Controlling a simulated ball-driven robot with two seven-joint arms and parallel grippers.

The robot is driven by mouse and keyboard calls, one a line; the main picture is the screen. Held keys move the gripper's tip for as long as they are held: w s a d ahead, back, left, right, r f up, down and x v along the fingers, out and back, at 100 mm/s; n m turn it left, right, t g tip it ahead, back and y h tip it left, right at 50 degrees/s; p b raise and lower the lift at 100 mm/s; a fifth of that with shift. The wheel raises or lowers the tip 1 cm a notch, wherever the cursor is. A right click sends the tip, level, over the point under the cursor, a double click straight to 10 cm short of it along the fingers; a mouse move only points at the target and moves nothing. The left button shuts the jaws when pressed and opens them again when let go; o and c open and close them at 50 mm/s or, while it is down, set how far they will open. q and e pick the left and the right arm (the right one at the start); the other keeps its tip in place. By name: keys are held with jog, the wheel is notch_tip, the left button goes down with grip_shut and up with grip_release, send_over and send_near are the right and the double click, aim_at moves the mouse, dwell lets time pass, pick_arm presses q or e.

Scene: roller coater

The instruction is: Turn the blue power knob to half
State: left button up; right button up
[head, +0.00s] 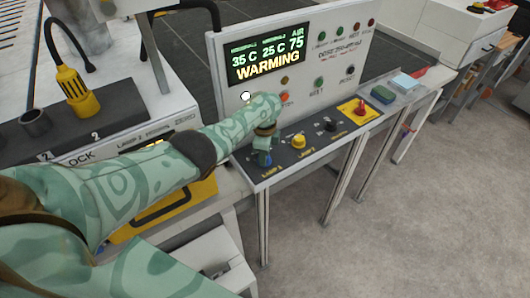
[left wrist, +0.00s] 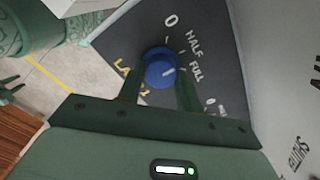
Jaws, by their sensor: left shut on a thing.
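The blue power knob (head: 264,160) is at the near left end of the dark panel under the warming screen, partly hidden by my left gripper (head: 264,144). In the left wrist view, the blue knob (left wrist: 158,67) sits between the two dark green fingers of my left gripper (left wrist: 160,80), which is shut on it. A short white mark shows on the knob's face. The printed 0, HALF and FULL scale (left wrist: 190,44) curves beside it; I cannot tell exactly which label the mark meets. My right gripper is not clearly identifiable.
On the panel are a yellow knob (head: 299,141), a black knob (head: 331,125) and a red control on a yellow plate (head: 360,111). The screen (head: 269,55) reads WARMING. A dark green pronged shape (left wrist: 10,88) shows at the wrist view's left edge. Floor at right is clear.

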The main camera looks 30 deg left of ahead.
pick_arm(q)
jog(key=shift+a, duration=0.15)
jog(key=o, duration=1)
jog(key=shift+a, duration=0.1)
jog(key=shift+r, duration=0.1)
jog(key=shift+r+p, duration=0.3)
jog(key=shift+r, duration=0.05)
notch_tip(320, 180, up, 16)
jog(key=p, duration=0.7)
jog(key=shift+f, duration=0.25)
